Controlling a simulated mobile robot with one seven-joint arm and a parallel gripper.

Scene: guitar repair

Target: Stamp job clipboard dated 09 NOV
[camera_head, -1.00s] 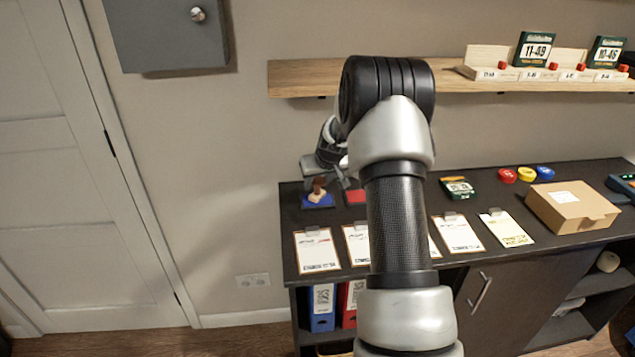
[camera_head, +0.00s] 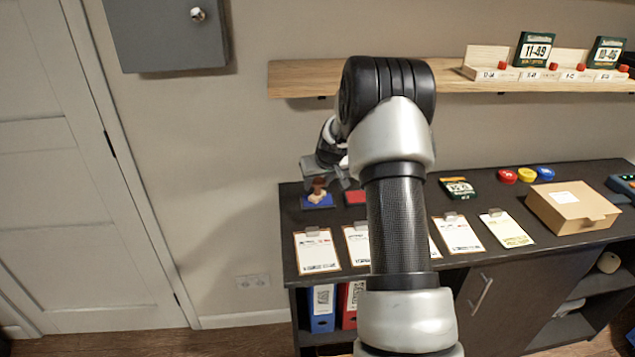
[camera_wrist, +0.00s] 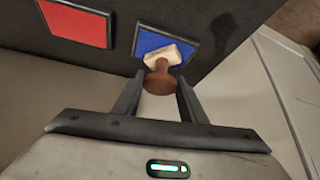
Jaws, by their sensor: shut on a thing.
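A rubber stamp (camera_wrist: 162,66) with a brown wooden handle and pale base is at the blue ink pad (camera_wrist: 180,38). In the head view the stamp (camera_head: 318,190) shows over the blue pad (camera_head: 327,203) at the bench's back left. My gripper (camera_wrist: 158,92) is shut on the stamp's handle; the base looks tilted, and I cannot tell whether it touches the pad. Clipboards with paper lie along the front edge: far left (camera_head: 317,250), second (camera_head: 356,243), partly behind my arm, then (camera_head: 458,233) and (camera_head: 506,228). Another is mostly hidden. Their dates are unreadable.
A red ink pad (camera_head: 355,197) lies right of the blue one and shows in the wrist view (camera_wrist: 75,22). A dark green date box (camera_head: 458,188), coloured round items (camera_head: 526,174) and a cardboard box (camera_head: 572,207) stand further right. A wooden shelf (camera_head: 300,80) hangs above.

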